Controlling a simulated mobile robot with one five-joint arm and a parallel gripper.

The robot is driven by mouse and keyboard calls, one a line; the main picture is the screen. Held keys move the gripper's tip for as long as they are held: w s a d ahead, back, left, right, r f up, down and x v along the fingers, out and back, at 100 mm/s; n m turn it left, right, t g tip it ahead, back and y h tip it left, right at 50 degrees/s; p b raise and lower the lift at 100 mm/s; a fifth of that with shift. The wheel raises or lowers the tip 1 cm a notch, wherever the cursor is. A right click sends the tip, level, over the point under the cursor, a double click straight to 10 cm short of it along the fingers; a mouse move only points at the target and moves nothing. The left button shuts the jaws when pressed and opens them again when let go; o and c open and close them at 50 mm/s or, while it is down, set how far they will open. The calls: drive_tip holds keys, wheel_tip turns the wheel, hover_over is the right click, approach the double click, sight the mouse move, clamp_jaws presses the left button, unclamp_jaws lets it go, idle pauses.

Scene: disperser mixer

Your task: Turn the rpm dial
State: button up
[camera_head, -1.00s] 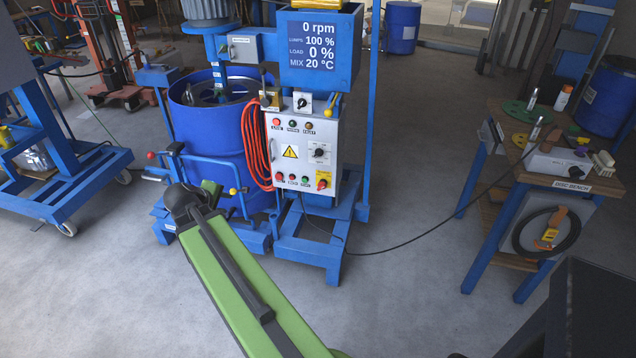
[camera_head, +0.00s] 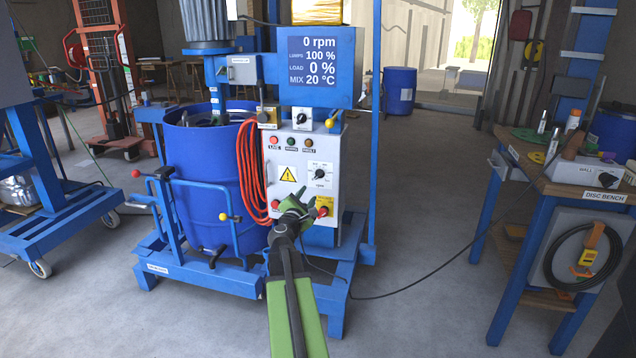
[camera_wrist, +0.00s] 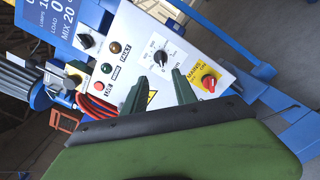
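The rpm dial (camera_head: 320,174) is a black round knob with a white pointer and a printed scale, at the right-middle of the light grey control panel (camera_head: 302,160). In the wrist view the dial (camera_wrist: 161,58) lies just beyond my fingertips, roughly between them, with clear space short of it. My gripper (camera_head: 303,197) is in front of the panel's lower part, below and left of the dial. In the wrist view my gripper (camera_wrist: 159,80) has its two dark green fingers apart with nothing between them. The display (camera_head: 318,60) above reads 0 rpm.
A red-on-yellow mains switch (camera_head: 323,206) is below the dial. Another black knob (camera_head: 302,118) is at the panel's top. Orange cable (camera_head: 250,175) hangs at its left edge, beside the blue drum (camera_head: 205,185). A disc bench (camera_head: 570,184) stands to the right.

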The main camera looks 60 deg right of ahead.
sight(319, 175)
drive_tip(key=x, duration=1.5)
drive_tip(key=shift+d+f, duration=0.1)
drive_tip(key=shift+d, duration=0.1)
clamp_jaws()
drive_tip(key=shift+w+a, duration=0.15)
drive_tip(key=shift+a, duration=0.15)
drive_tip(key=shift+d, duration=0.2)
